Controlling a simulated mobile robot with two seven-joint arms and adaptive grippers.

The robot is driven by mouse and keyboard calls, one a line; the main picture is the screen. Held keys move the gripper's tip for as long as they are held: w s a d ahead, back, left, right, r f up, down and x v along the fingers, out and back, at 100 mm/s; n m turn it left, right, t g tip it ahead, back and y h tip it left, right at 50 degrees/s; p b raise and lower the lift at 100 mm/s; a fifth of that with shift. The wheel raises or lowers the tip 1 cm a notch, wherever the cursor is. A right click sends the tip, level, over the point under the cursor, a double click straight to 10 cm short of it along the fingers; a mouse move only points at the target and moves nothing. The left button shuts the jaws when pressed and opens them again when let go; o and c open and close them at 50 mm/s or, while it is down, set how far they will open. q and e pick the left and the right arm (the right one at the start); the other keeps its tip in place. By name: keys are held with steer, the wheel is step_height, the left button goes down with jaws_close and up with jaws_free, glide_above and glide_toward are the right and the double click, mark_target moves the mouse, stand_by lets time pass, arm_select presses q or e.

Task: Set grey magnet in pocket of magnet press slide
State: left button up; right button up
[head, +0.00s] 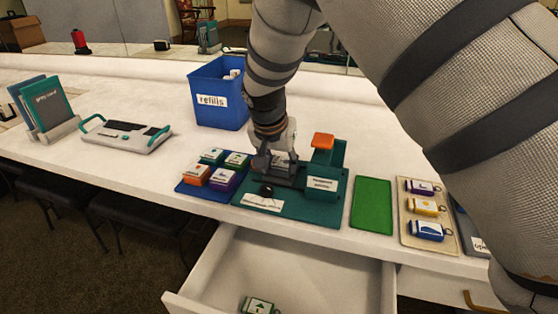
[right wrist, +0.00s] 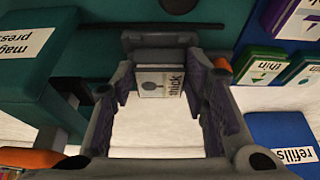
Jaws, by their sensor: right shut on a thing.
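The magnet press (head: 323,185) is a teal base with an orange-topped press block at its right. It also shows in the right wrist view (right wrist: 35,95). Its dark grey slide (head: 290,177) lies at the left of the block, with a black knob (head: 266,191) in front. My right gripper (head: 274,162) points down over the slide. In the right wrist view its fingers (right wrist: 160,92) are shut on the grey magnet (right wrist: 161,69), which has a white label reading "thick". The fingers hide the magnet in the head view. I cannot tell whether it touches the pocket. My left gripper is out of view.
A blue tray (head: 183,188) of several coloured magnets sits left of the press. A blue refills bin (head: 215,98) stands behind. A green mat (head: 372,206) and a tray of keyrings (head: 443,242) lie to the right. An open drawer (head: 300,262) holds a green-labelled piece.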

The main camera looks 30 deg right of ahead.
steer(key=o, duration=1.2)
steer(key=v, duration=1.2)
steer(key=shift+d, duration=0.1)
